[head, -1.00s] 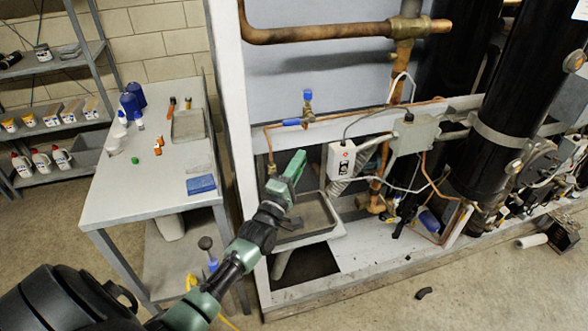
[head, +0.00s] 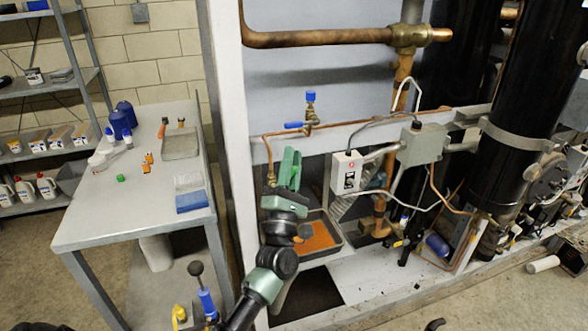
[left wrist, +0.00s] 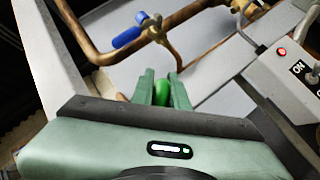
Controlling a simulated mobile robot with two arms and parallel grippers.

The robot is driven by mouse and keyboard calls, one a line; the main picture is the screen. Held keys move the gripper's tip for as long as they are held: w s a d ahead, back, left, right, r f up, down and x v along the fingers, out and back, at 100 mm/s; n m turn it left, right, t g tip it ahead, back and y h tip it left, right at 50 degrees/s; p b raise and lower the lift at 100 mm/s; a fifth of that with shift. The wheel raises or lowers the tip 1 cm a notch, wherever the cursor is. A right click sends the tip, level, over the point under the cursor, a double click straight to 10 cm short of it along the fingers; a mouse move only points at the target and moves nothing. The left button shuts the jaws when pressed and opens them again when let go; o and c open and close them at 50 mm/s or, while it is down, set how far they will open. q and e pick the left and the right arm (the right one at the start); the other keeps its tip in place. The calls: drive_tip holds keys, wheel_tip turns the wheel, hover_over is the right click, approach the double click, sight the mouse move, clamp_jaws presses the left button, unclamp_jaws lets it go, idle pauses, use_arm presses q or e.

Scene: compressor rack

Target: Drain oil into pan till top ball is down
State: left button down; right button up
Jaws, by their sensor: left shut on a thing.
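My left gripper (head: 289,168) is in front of the rack's lower left opening, below a blue-handled valve (head: 293,125) on a copper pipe. In the left wrist view its fingers (left wrist: 162,92) are closed around a small bright green rounded thing (left wrist: 162,88), seen only in part. The blue valve handle (left wrist: 130,36) shows just beyond. The pan (head: 339,236) lies low behind my arm with orange-brown oil (head: 318,237) in it; its left part is hidden. I cannot make out the top ball. My right gripper is not in view.
A grey switch box (head: 346,173) with cables is right of my gripper. A tall black cylinder (head: 515,130) stands farther right. The steel table (head: 90,225) at left holds bottles, a tray and a small green cap (head: 121,178). The rack post (head: 230,130) stands close by.

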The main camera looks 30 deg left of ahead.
use_arm(q)
drive_tip(key=shift+f, duration=0.1)
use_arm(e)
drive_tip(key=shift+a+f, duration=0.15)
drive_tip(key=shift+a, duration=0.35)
use_arm(q)
drive_tip(key=c, duration=1.4)
unclamp_jaws()
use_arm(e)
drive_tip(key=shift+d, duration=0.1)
